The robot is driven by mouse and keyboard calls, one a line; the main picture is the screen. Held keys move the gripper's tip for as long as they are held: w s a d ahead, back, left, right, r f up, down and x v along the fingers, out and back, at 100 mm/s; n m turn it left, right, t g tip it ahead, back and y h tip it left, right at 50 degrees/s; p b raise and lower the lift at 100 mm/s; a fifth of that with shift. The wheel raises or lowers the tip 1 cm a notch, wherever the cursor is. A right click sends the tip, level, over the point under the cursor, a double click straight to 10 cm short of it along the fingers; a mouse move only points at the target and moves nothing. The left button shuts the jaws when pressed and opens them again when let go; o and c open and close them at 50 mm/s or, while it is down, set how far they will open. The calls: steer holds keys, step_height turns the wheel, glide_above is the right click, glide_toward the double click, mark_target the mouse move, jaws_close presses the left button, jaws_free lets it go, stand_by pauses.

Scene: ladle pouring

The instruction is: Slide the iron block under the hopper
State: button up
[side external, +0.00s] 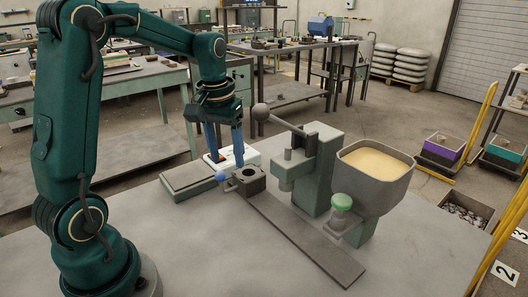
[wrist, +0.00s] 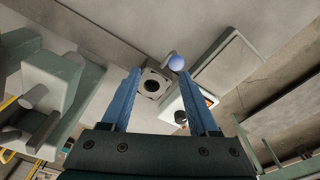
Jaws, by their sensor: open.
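The iron block (side external: 248,181), dark grey with a round hole in its top, sits at the left end of a flat dark rail (side external: 305,238). A blue ball knob (side external: 221,176) is at its left side. In the wrist view the block (wrist: 152,88) shows between my fingers, with the knob (wrist: 176,63) beside it. The grey hopper (side external: 374,190), filled with pale sand, stands to the right, beside the rail. My gripper (side external: 224,155) is open and empty, fingers pointing down, just behind and above the block; I cannot tell whether they touch it.
A grey press with a lever (side external: 318,165) stands between block and hopper. A green button (side external: 341,202) is in front of the hopper. A flat grey plate (side external: 188,177) lies left of the block, and a white box (side external: 246,153) behind it. The front of the table is clear.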

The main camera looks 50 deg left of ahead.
mark_target(219, 172)
steer(key=shift+n+g, duration=0.5)
steer(key=shift+g, duration=0.1)
steer(key=a+f, duration=0.2)
steer(key=f, duration=0.1)
steer(key=shift+s+a+f, duration=0.2)
steer(key=shift+s, duration=0.15)
steer(key=shift+f, duration=2.5)
jaws_close()
